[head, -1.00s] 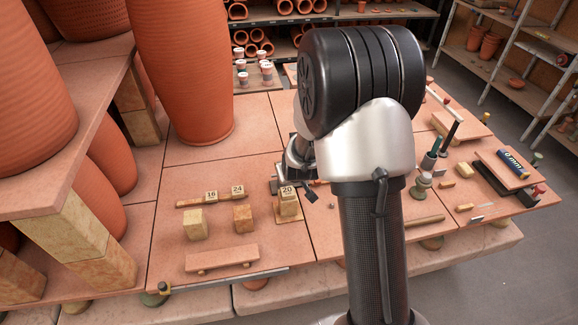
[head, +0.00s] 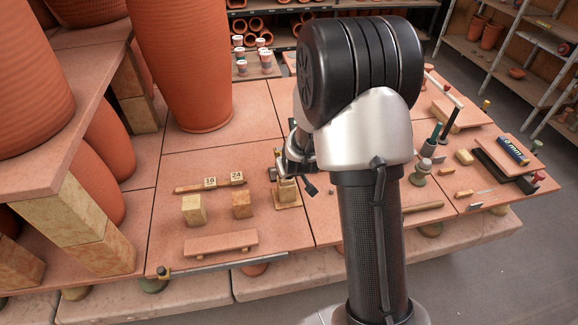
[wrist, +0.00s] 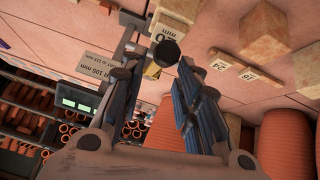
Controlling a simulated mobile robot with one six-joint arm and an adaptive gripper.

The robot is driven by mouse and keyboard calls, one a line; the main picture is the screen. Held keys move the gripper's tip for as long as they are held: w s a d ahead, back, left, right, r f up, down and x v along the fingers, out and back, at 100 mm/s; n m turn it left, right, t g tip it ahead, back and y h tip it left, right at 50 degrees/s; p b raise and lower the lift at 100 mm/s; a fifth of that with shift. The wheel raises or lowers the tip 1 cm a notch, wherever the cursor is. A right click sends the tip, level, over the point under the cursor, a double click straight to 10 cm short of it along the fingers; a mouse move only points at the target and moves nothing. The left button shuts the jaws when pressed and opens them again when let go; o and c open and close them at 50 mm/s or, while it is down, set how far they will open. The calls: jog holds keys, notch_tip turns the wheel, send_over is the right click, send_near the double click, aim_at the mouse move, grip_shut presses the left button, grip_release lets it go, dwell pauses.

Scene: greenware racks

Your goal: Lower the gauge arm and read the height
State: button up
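My gripper (head: 296,168) hangs over a small pale wooden block (head: 287,192) on a thin base plate, partly hiding it. In the wrist view my gripper (wrist: 158,57) has its two fingers apart, with a dark round knob (wrist: 167,53) showing between the fingertips. I cannot tell whether they touch it. A tag reading 20 (wrist: 166,38) lies just beyond the knob. A dark cylinder marked "0 mm" (head: 512,151) rests on a board at the right. I cannot make out which part is the gauge arm.
A wooden strip with tags 16 and 24 (head: 210,184) lies left of the block, behind two loose blocks (head: 194,210). A tall terracotta pot (head: 185,70) stands behind. A small card reading 105 mm (wrist: 97,67) shows in the wrist view. Tools crowd the right side.

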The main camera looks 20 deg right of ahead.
jog(key=shift+o, duration=1.2)
jog(key=shift+w+r, duration=0.1)
jog(key=shift+r, duration=0.15)
jog(key=shift+s+r, duration=0.2)
jog(key=shift+r, duration=0.05)
jog(key=v, duration=1.1)
jog(key=shift+s, duration=0.15)
